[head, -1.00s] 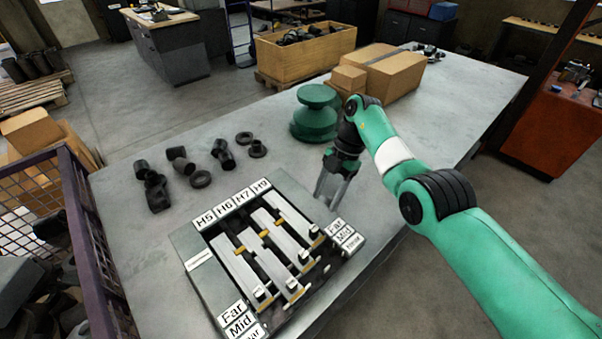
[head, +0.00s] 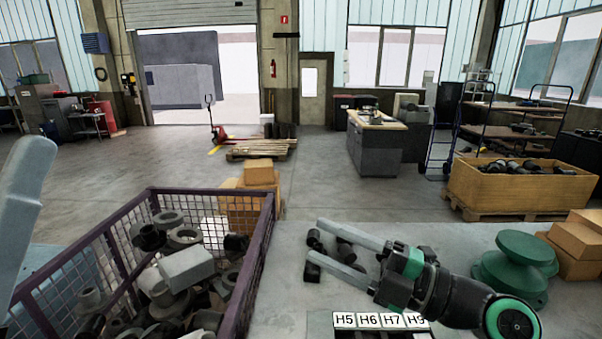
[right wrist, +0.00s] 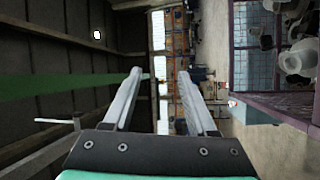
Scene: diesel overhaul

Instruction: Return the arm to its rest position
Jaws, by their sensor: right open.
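My right arm (head: 455,293) comes in at the lower right of the head view, raised above the grey bench. Its gripper (head: 316,243) points left, with two grey fingers spread apart and nothing between them. In the right wrist view the gripper (right wrist: 160,76) also shows open and empty, with the hall turned on its side beyond the fingers. A pale grey shape (head: 22,190) at the left edge may be part of my left arm; no left fingers show.
A purple mesh crate (head: 268,225) of metal parts stands at left. The labelled rack (head: 382,320) is cut off below. A green round stand (head: 515,262) and cardboard boxes (head: 578,240) are at right. Dark parts (head: 345,252) lie partly behind my gripper.

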